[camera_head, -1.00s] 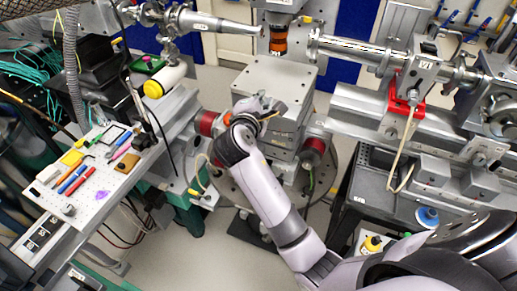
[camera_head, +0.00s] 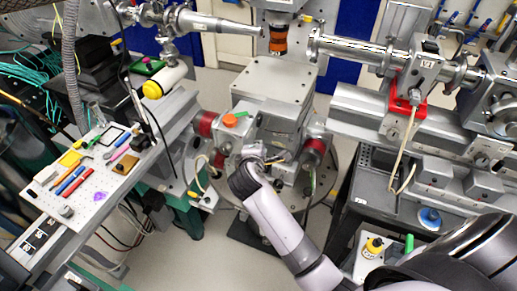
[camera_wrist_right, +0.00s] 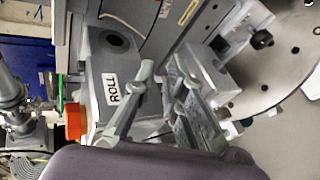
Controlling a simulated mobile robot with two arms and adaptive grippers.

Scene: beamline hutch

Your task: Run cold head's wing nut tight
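I cannot pick out the cold head's wing nut for certain in either view. A dark vertical fitting with an orange band (camera_head: 278,40) hangs above the square-topped stage stack (camera_head: 275,75). An orange knob (camera_head: 231,121) sits on the stack's front left; an orange knob also shows in the right wrist view (camera_wrist_right: 73,120), beside a grey block labelled ROLL (camera_wrist_right: 100,70). My right gripper (camera_head: 273,160) is low at the stack's front. In the right wrist view its fingers (camera_wrist_right: 159,65) are apart, with nothing seen between them. My left gripper is out of view.
A white pegboard tray (camera_head: 97,200) with pens and small tools lies at the left. Red-ended cylinders (camera_head: 315,146) flank the stack. A dark cart (camera_head: 362,190) with bottles stands at the right. A beam pipe (camera_head: 355,50) runs above right.

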